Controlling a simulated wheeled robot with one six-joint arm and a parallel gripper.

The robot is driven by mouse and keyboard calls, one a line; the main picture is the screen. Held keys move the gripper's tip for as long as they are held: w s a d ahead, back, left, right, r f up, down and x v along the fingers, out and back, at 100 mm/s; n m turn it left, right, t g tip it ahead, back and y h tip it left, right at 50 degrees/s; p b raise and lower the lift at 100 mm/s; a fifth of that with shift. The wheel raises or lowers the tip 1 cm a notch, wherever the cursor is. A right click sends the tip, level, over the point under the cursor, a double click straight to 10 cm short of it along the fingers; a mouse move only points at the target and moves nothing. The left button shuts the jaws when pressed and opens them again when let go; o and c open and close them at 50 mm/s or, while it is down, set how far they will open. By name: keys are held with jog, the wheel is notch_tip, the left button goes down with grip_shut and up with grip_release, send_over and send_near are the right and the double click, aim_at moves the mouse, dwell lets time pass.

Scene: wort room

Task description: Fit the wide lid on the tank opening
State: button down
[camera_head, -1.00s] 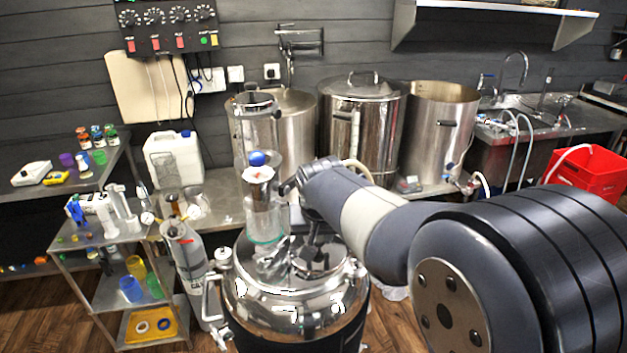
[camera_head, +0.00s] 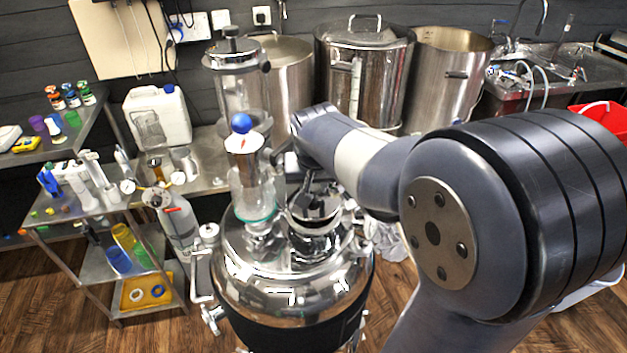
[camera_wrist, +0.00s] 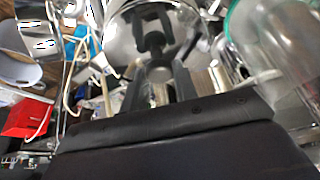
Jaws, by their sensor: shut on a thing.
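The shiny steel tank (camera_head: 250,268) stands at the centre front of the head view, with a domed top. My gripper (camera_head: 315,203) points down above the right part of the dome. It is shut on the wide lid (camera_head: 314,224), a round steel disc. In the wrist view, the fingers (camera_wrist: 152,42) grip the middle of the lid (camera_wrist: 195,38). The lid hides the tank opening beneath it. I cannot tell whether the lid touches the opening's rim or hovers just above it.
Steel pots (camera_head: 365,75) line the back bench. A grey gas cylinder (camera_head: 180,230) and a shelf cart (camera_head: 100,265) stand left.

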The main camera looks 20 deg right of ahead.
aim_at(314, 192)
jog(key=shift+f+b, duration=0.55)
jog(key=shift+f, duration=0.6)
jog(key=shift+f+b, duration=0.55)
jog(key=shift+f, duration=0.05)
dwell(0.5)
jog(key=c, duration=1.4)
grip_release()
jog(key=shift+r, duration=0.1)
jog(key=p+v, duration=0.7)
jog(key=v, duration=0.4)
jog(key=shift+s, duration=0.1)
